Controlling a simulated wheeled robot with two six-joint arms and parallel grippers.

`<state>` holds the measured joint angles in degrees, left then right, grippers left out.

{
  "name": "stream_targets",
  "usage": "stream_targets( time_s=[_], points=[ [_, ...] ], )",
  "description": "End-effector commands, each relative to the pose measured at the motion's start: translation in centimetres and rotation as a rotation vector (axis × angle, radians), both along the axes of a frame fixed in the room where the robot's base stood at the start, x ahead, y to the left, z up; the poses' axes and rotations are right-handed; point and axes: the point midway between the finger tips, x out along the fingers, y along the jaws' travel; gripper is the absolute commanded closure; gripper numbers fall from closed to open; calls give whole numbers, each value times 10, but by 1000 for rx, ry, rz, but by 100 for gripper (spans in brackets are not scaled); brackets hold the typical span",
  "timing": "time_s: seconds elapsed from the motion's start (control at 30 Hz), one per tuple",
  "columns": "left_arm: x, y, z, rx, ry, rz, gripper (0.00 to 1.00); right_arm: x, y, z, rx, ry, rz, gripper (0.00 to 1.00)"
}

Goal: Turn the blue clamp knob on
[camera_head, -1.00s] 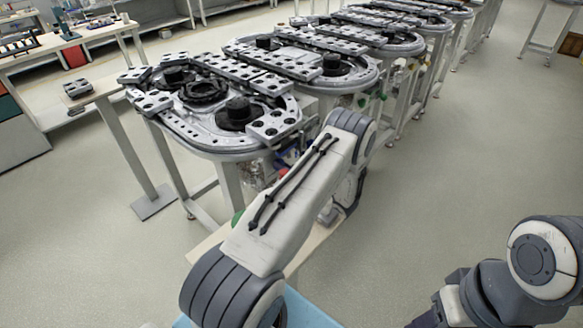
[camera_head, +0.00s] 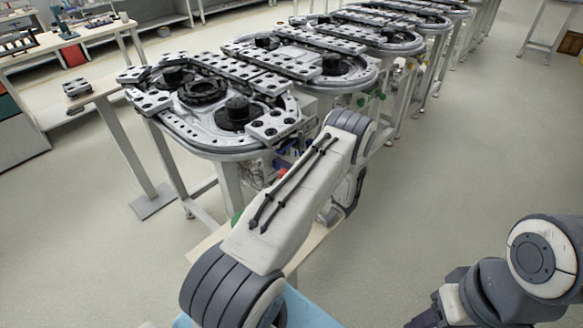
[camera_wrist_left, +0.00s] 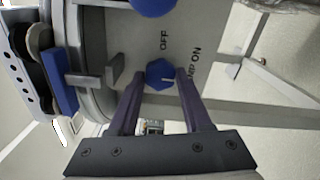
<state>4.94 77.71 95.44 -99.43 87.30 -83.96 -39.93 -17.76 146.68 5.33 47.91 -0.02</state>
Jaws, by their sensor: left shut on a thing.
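The blue clamp knob (camera_wrist_left: 160,74) sits on a grey panel in the left wrist view, with a pale pointer mark turned to the right. Black OFF lettering (camera_wrist_left: 163,40) is printed above it and ON lettering (camera_wrist_left: 196,62) to its upper right; other lettering is partly hidden by a finger. My left gripper (camera_wrist_left: 161,78) has its two dark fingers on either side of the knob, shut on it. In the head view my left arm reaches to the side of the nearest ring-track table and hides the knob. My right gripper is out of view; only its arm shows at lower right.
A second blue knob (camera_wrist_left: 153,5) is cut off at the top of the wrist view. A blue bar (camera_wrist_left: 60,80) and grey brackets stand at left. The nearest ring-track table (camera_head: 170,143) heads a row of similar ones. Open floor (camera_head: 440,180) lies to the right.

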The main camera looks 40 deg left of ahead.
Motion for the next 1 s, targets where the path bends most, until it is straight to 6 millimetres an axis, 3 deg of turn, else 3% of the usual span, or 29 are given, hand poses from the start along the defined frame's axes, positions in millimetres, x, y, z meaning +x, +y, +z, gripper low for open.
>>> stream_targets(
  time_s=[0.47,0.5,0.57,0.87,1.0],
  points=[
    [-6,2,2,9,19,18,100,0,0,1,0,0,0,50],
    [-6,2,2,8,18,18,40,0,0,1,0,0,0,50],
    [-5,2,2,7,18,17,21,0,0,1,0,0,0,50],
    [-2,0,1,4,14,8,21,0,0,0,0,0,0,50],
    [-2,-11,1,4,13,6,21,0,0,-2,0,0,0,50]
  ],
)
